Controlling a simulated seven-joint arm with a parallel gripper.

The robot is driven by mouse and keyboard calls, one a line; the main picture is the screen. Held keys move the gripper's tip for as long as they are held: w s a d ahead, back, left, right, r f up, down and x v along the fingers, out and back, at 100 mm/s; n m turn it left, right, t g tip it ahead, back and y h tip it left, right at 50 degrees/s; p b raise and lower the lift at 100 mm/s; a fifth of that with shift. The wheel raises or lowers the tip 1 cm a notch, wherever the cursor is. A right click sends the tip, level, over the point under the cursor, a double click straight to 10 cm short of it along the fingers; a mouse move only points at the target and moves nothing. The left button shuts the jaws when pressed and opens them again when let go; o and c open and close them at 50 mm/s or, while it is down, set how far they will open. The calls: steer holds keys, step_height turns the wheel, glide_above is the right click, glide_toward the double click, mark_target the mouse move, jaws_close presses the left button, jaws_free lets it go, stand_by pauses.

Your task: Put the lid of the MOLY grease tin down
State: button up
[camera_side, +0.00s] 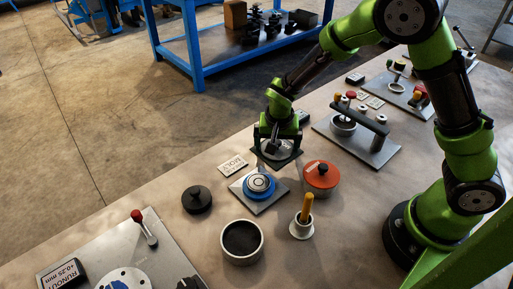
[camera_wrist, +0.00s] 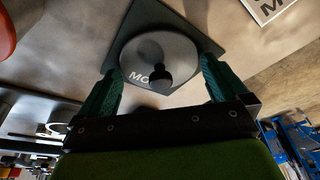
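The MOLY lid, a grey disc with a black knob and the letters "MO" showing, is in the wrist view (camera_wrist: 180,50). My gripper (camera_wrist: 159,62) has its two green fingers at opposite sides of the lid's rim and appears shut on it. The lid is over a dark square plate (camera_wrist: 135,22); I cannot tell whether it touches it. In the side view my gripper (camera_side: 272,147) is low over that plate, hiding most of the lid. A MOLY card (camera_side: 232,165) lies to the left.
A blue-ringed tin (camera_side: 259,186) on a grey plate stands just in front. A red-lidded tin (camera_side: 321,178) is to the right. A black knobbed lid (camera_side: 197,200), an open tin (camera_side: 241,261) and a yellow-handled tool in a cup (camera_side: 306,210) stand nearer. A rack (camera_side: 362,118) is behind right.

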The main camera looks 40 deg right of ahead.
mark_target(277, 158)
steer(key=v, duration=1.2)
steer(key=s+d+r+n+t+y, duration=0.3)
steer(key=s+r+n+t+y, duration=0.1)
steer(key=s+r, duration=0.8)
steer(key=s+n+t, duration=0.1)
steer(key=s, duration=0.2)
steer(key=shift+s+d, duration=0.2)
steer(key=shift+s, duration=0.2)
